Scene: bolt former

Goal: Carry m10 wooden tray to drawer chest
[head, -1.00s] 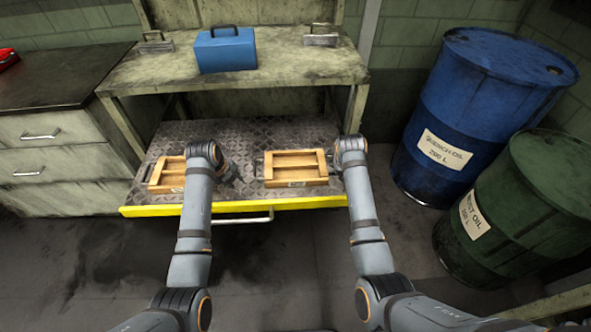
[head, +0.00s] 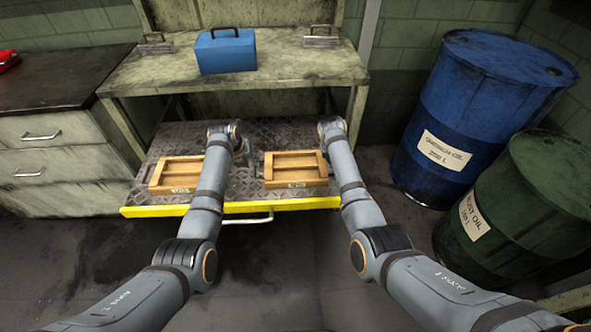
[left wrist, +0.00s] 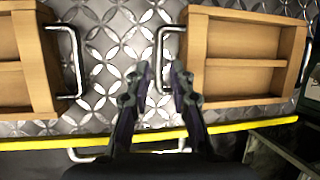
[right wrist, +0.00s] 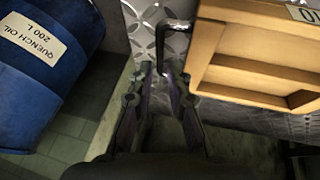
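Two wooden trays with metal side handles stand on a metal-plate shelf. The right tray (head: 295,169) has a front label too small to read surely in the head view; the right wrist view shows part of it, seemingly ending in 10. The left tray (head: 178,174) stands apart from it. My left gripper (left wrist: 162,70) is open, its fingers on either side of the right tray's left handle (left wrist: 160,50). My right gripper (right wrist: 163,70) is open at that tray's right handle (right wrist: 161,45), fingers on either side. Whether the fingers touch the handles cannot be told.
The shelf has a yellow front edge (head: 240,207). A blue toolbox (head: 226,52) stands on the bench top above. A drawer chest (head: 50,150) is at the left. A blue drum (head: 475,110) and a green drum (head: 530,210) stand at the right.

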